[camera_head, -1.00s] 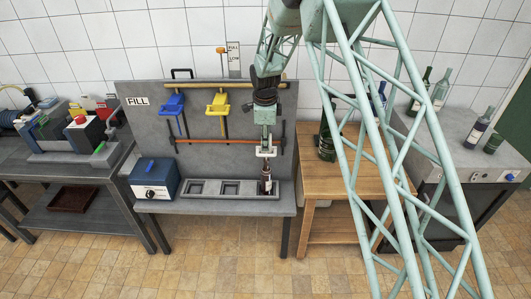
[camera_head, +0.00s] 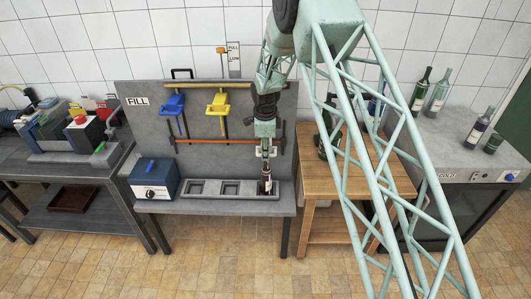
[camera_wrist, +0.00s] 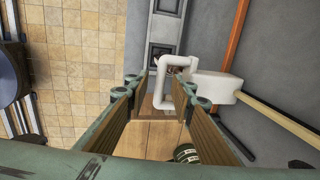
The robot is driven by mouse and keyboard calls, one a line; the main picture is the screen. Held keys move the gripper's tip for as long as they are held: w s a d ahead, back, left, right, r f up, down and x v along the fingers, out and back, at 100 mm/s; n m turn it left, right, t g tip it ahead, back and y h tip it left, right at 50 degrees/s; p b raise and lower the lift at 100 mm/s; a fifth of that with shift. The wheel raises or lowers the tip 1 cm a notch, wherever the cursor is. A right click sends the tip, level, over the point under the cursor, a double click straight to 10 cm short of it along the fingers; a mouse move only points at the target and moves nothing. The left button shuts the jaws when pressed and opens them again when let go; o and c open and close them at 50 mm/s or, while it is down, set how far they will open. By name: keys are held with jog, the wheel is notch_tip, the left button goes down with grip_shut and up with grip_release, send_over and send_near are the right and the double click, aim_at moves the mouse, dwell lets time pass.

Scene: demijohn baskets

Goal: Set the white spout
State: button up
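The white spout (camera_wrist: 208,88) shows in the wrist view as a thick block with a looped tube. The loop lies between and just past the tips of my gripper (camera_wrist: 166,90), whose two brown-padded fingers are apart. I cannot tell whether a finger touches it. In the head view my gripper (camera_head: 265,150) points down in front of the fill panel and hides most of the spout (camera_head: 273,152). A dark bottle (camera_head: 266,186) with a pale label stands upright below, in the right end of the grey tray (camera_head: 205,196).
Yellow (camera_head: 217,103) and blue (camera_head: 173,104) spouts hang to the left on the panel (camera_head: 145,125), above a red-brown bar (camera_head: 215,141). A blue box (camera_head: 154,179) stands left of the tray. A wooden table (camera_head: 315,180) with a dark bottle (camera_head: 325,140) stands close on the right.

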grip_shut()
jog(key=shift+r, duration=0.1)
notch_tip(320, 180, up, 22)
jog(key=p, duration=0.2)
jog(key=shift+p, duration=0.35)
jog(key=shift+w+r, duration=0.1)
jog(key=shift+r, duration=0.05)
grip_release()
jog(key=shift+r, duration=0.1)
notch_tip(320, 180, up, 11)
jog(key=s, duration=0.2)
jog(key=shift+s+r, duration=0.2)
jog(key=shift+s, duration=0.05)
dwell(0.6)
